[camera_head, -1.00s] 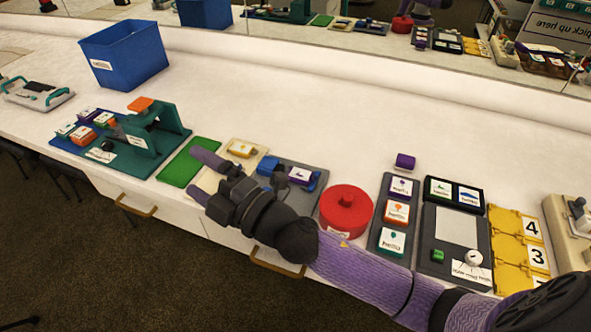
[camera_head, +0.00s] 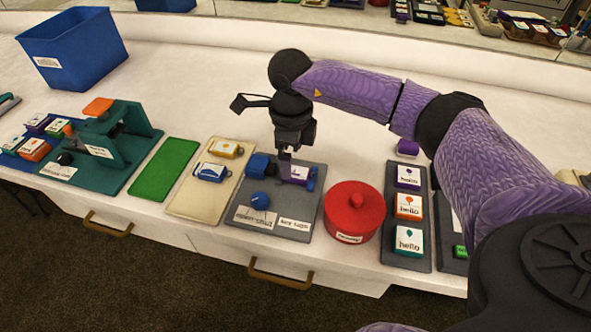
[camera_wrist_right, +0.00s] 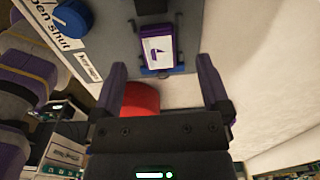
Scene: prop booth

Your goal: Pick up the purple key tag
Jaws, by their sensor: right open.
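A purple key tag with a white face (camera_head: 300,173) sits in a blue holder on the grey board (camera_head: 270,235), left of the red round box. In the right wrist view the tag (camera_wrist_right: 158,50) lies face up just beyond the fingertips, roughly centred between them. My right gripper (camera_head: 286,160) points down above the grey board, over the tag's left side in the head view, partly covering the holder. Its two fingers (camera_wrist_right: 162,75) are apart with nothing between them. I cannot tell the exact height gap. My left gripper is not in view.
The red round box (camera_head: 340,222) stands close on the right, also seen beneath the fingers (camera_wrist_right: 142,98). A blue knob (camera_head: 260,200) is on the board. A cream board (camera_head: 190,205) lies left; a tray of tags (camera_head: 409,260) stands right. Table behind is mostly clear.

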